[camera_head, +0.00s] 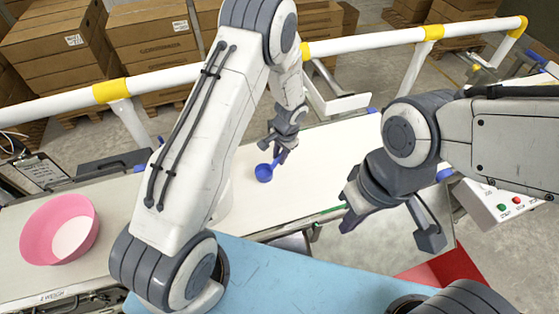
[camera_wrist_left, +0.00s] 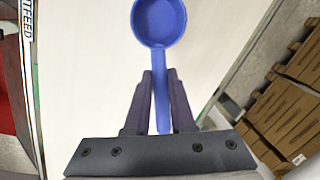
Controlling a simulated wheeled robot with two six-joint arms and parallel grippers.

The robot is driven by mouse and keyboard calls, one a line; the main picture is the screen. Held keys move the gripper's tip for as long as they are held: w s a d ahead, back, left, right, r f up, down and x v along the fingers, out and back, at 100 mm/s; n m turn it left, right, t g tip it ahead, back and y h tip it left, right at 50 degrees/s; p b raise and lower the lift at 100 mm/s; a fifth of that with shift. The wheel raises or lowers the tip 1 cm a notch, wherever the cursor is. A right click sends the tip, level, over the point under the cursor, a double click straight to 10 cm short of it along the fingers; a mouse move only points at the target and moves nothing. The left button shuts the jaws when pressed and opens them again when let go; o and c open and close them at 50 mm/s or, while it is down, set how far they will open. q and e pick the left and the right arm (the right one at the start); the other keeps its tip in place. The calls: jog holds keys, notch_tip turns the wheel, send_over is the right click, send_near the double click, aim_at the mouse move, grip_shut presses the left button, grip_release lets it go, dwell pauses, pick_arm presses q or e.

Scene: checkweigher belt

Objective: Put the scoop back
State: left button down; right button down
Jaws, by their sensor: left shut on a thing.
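The blue scoop (camera_head: 264,173) is over the white belt in the head view, its round bowl pointing to the lower left. It also shows in the left wrist view (camera_wrist_left: 159,22), bowl away from the gripper. My left gripper (camera_head: 280,153) is shut on the scoop's handle, and in the left wrist view its two fingers (camera_wrist_left: 160,92) sit on either side of it. I cannot tell whether the scoop touches the belt. My right gripper (camera_head: 391,226) is open and empty at the right, near the belt's front edge.
A pink bowl (camera_head: 28,236) with something white inside stands on the belt at the left. A white and yellow rail (camera_head: 370,42) runs behind. A control box (camera_head: 508,207) with buttons is at the right. A blue surface (camera_head: 300,277) and a red item (camera_head: 450,272) lie in front.

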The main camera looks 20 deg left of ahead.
pick_arm(q)
notch_tip(320, 180, down, 3)
jog(key=shift+f+p, duration=0.1)
jog(key=shift+p, duration=0.45)
jog(key=shift+f, duration=0.4)
jog(key=shift+f, duration=0.1)
jog(key=c, duration=0.8)
grip_release()
jog(key=shift+o, duration=0.2)
